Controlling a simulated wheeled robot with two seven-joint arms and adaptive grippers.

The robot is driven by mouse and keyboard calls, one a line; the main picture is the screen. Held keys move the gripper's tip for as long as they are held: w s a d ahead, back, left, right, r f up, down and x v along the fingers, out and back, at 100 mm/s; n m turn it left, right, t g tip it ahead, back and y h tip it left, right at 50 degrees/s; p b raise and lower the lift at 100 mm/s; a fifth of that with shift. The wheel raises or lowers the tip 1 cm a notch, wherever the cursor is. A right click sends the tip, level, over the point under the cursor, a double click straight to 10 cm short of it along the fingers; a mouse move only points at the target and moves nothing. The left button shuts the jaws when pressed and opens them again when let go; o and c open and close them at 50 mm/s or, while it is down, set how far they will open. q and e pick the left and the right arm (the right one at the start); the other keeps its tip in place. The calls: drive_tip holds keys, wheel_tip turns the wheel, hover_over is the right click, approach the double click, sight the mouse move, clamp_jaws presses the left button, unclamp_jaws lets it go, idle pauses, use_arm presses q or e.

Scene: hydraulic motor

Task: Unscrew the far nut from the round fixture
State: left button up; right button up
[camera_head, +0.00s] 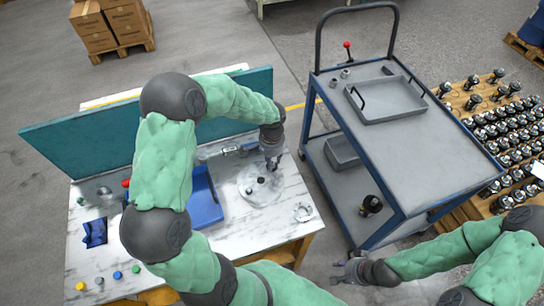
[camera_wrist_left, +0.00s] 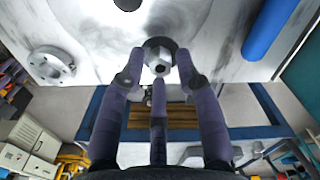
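The round fixture (camera_head: 262,197) is a pale disc on the marble-patterned table, with two dark posts on it. My left gripper (camera_head: 272,166) points down over its far side and hides part of it. In the left wrist view, a metal hex nut (camera_wrist_left: 160,66) with a dark round base lies between the fingertips of my left gripper (camera_wrist_left: 158,72). The fingers stand around the nut, with small gaps visible at the sides. A dark post (camera_wrist_left: 127,4) shows at the top edge. My right gripper (camera_head: 340,271) is empty, away from the table, its fingers apart.
A loose metal ring part (camera_head: 303,212) lies on the table right of the fixture. A blue tray (camera_head: 204,200) stands left of it, and a teal panel (camera_head: 80,122) runs along the back. A blue-framed cart (camera_head: 430,150) stands to the right, beyond a gap.

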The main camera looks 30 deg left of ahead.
use_arm(q)
drive_tip(key=m+p, duration=0.1)
drive_tip(key=m, duration=0.2)
drive_tip(key=shift+r+m+p, duration=0.1)
drive_tip(key=shift+m+p, duration=0.2)
drive_tip(key=shift+p, duration=0.1)
drive_tip(key=shift+m, duration=0.4)
drive_tip(key=shift+c, duration=0.2)
clamp_jaws()
drive_tip(key=shift+f+n+b, duration=0.2)
drive_tip(key=shift+n+b, duration=0.35)
drive_tip(key=shift+n, duration=0.25)
drive_tip(key=shift+n+b, duration=0.5)
drive_tip(key=shift+n, duration=0.7)
drive_tip(key=shift+r, duration=0.15)
drive_tip(key=shift+r, duration=0.1)
